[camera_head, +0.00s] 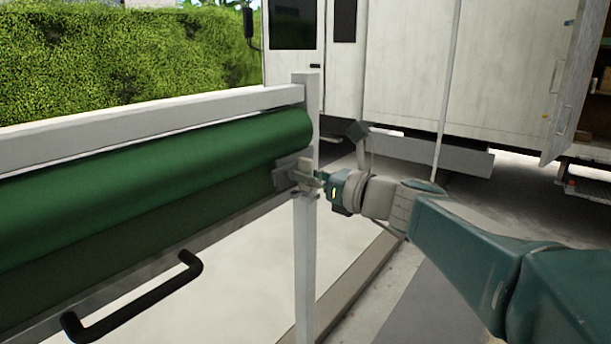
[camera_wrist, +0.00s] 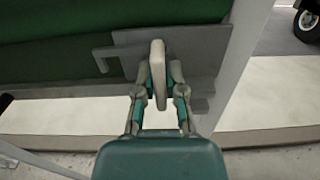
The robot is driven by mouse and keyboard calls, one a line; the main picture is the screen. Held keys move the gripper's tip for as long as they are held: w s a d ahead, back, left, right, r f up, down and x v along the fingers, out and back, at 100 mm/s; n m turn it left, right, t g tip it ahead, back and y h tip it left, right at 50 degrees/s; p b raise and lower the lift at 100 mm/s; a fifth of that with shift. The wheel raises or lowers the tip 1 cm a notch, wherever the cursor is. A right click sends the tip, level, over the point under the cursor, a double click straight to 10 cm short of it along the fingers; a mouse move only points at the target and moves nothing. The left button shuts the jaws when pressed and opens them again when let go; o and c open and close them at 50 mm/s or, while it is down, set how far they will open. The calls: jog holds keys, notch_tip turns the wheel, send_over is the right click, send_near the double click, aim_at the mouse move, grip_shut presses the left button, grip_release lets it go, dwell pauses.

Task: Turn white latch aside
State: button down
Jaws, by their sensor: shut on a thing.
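The white latch (camera_wrist: 157,70) stands upright as a pale rounded bar in the wrist view, in front of a grey bracket plate (camera_wrist: 200,50). My gripper (camera_wrist: 158,85) has its fingers on both sides of the latch and is shut on it. In the head view my gripper (camera_head: 318,180) reaches from the right to the bracket beside the white post, and the latch itself is hard to make out there. The bracket (camera_head: 285,170) sits at the end of the green roll.
A green roll (camera_head: 150,180) lies along a white frame with a top rail (camera_head: 150,118) and an upright post (camera_head: 305,260). A black handle (camera_head: 135,298) sticks out at lower left. A white truck (camera_head: 400,80) with an open door (camera_head: 575,85) stands behind. A hedge (camera_head: 120,60) is at back left.

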jog(key=shift+f, duration=0.25)
jog(key=c, duration=0.7)
grip_release()
jog(key=shift+r, duration=0.1)
jog(key=v, duration=1.2)
